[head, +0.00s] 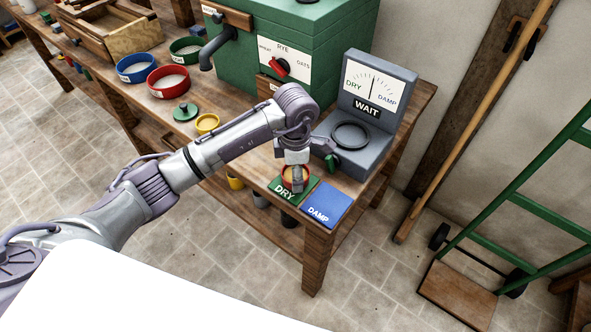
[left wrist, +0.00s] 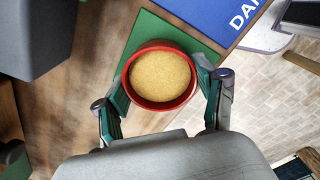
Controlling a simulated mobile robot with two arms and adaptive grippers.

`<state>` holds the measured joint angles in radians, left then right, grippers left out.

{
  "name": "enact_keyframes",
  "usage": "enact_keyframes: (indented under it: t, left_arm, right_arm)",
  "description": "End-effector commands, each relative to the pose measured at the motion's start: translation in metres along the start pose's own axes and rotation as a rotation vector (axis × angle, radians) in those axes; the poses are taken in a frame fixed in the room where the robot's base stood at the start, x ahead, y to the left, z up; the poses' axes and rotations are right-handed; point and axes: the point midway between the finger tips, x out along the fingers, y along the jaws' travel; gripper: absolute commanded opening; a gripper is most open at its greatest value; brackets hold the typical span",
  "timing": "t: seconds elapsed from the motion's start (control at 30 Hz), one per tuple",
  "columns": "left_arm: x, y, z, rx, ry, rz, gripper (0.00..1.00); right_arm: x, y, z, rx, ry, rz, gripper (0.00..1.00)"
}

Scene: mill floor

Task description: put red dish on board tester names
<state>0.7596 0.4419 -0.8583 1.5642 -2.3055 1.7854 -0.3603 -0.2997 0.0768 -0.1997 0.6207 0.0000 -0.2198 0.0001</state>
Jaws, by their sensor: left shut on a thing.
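My left gripper (head: 297,184) is shut on a small red dish (head: 286,180), which is over the green board marked DRY (head: 283,195). In the left wrist view, the red dish (left wrist: 134,96) holds yellow grain and sits upright between the fingertips of my left gripper (left wrist: 163,92). I cannot tell whether it touches the board. The blue board marked DAMP (head: 326,205) lies beside the green one, at the bench corner. The grey tester (head: 392,68) stands behind the boards; its needle points nearly straight up and its sign reads WAIT. My right gripper is out of view.
A large red bowl (head: 155,91), a blue bowl (head: 122,76) and a green bowl (head: 198,51) of grain stand along the bench. A small yellow dish (head: 207,131) sits near its front edge. A green machine (head: 240,70) stands behind. A green hand truck (head: 521,208) stands on the right.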

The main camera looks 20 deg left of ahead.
Motion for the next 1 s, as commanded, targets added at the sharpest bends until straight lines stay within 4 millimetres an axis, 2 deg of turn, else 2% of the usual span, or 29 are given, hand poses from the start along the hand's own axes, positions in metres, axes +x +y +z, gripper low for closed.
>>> enact_keyframes:
  t: [0.33, 0.37, 0.5, 0.83, 0.9, 1.0]
  left_arm:
    - [0.005, 0.001, 0.000, 0.001, -0.001, 0.002, 0.34]
    - [0.005, 0.000, 0.000, 0.001, 0.000, 0.002, 0.72]
    - [0.004, 0.000, 0.000, 0.000, 0.000, 0.001, 0.95]
    - [0.002, 0.000, 0.001, 0.000, -0.001, 0.001, 0.95]
    - [-0.003, 0.000, 0.001, 0.000, -0.002, 0.001, 0.95]
    - [-0.012, 0.002, 0.001, 0.000, -0.002, 0.005, 0.95]
  right_arm:
    - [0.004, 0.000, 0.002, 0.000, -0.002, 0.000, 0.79]
    - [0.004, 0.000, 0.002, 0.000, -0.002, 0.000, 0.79]
    - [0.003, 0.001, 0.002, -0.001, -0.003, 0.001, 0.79]
    - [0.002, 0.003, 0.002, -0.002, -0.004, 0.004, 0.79]
    - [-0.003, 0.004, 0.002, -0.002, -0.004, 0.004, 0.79]
    - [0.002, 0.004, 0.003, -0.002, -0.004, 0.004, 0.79]
